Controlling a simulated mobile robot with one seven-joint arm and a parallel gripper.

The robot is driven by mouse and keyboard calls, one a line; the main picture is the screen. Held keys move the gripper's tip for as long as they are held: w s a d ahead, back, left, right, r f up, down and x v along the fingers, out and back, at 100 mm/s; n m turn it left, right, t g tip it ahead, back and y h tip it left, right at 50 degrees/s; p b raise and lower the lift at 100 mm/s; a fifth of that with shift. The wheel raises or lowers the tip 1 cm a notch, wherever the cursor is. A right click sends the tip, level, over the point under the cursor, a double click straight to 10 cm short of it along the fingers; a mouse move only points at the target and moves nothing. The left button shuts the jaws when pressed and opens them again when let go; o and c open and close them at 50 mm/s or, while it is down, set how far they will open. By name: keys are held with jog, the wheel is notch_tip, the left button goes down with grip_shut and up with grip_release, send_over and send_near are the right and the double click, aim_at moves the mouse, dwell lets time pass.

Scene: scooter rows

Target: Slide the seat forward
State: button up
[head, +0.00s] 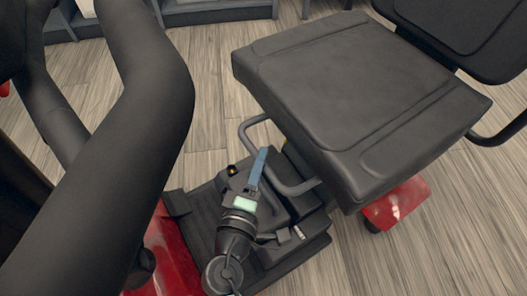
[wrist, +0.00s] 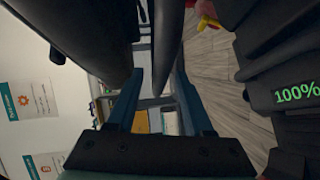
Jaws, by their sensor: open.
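The black padded seat (head: 350,90) of a scooter is on the right in the head view, with its backrest (head: 465,30) behind it. A grey bar (head: 290,187) loops out from under the seat's front edge. My gripper (head: 262,158) is low in front of the seat, beside this bar; I cannot tell whether they touch. One blue finger shows there. In the wrist view my gripper (wrist: 160,78) has its two fingers apart, open. Dark shapes pass near the fingertips; I cannot tell which parts they are. The seat's underside mechanism is hidden.
The scooter's dark footboard (head: 205,215) and red body (head: 172,255) lie below my arm. A red part (head: 400,203) shows under the seat. An armrest (head: 500,132) is at the right edge. Wood floor (head: 215,100) is clear beyond the scooter. Shelving (head: 215,12) stands at the back.

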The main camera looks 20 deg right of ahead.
jog(key=shift+b+x, duration=0.4)
jog(key=shift+x, duration=1.9)
grip_shut()
jog(key=shift+a, duration=0.15)
